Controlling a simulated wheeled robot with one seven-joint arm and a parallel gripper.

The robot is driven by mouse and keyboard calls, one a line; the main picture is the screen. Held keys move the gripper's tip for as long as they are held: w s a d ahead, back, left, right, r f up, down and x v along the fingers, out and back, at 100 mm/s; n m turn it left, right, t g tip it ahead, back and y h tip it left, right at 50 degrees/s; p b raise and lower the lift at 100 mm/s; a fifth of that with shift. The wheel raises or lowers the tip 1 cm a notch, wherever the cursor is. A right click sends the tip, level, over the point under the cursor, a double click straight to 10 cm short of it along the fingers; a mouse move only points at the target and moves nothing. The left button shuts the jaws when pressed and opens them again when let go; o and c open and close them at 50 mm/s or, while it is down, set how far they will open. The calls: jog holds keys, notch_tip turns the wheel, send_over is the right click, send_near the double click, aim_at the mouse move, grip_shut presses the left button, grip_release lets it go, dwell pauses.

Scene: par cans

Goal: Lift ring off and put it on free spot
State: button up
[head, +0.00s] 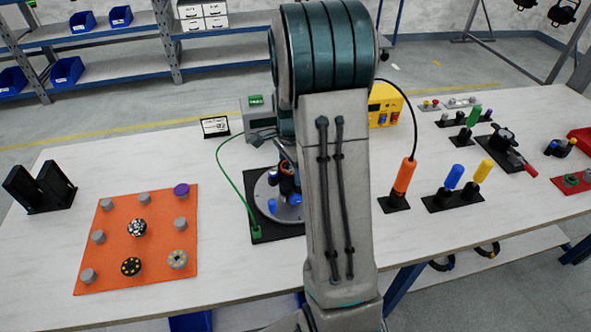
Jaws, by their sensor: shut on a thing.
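The end of my arm reaches down behind my own forearm to a round grey plate (264,192) on a black base. My gripper (289,186) shows only in part there, low over the plate, beside dark and blue parts. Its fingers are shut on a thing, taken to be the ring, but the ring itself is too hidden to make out. I cannot tell whether it is clear of its seat. An orange mat (108,283) on the left carries several grey pegs, a purple-topped piece (181,190) and dotted round pieces (131,266). Bare orange shows between them.
Black angled holders (40,187) stand at the far left. A green cable (222,172) loops beside the round plate. To the right are an orange-handled tool (404,176), blue and yellow handles (482,171) and a yellow box (386,103). White tabletop is free around the mat.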

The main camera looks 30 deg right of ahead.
jog(key=shift+r, duration=0.15)
jog(key=shift+r+p, duration=2.15)
jog(key=shift+r, duration=0.75)
jog(key=shift+r+p, duration=1.15)
jog(key=shift+r, duration=0.35)
jog(key=shift+f, duration=0.1)
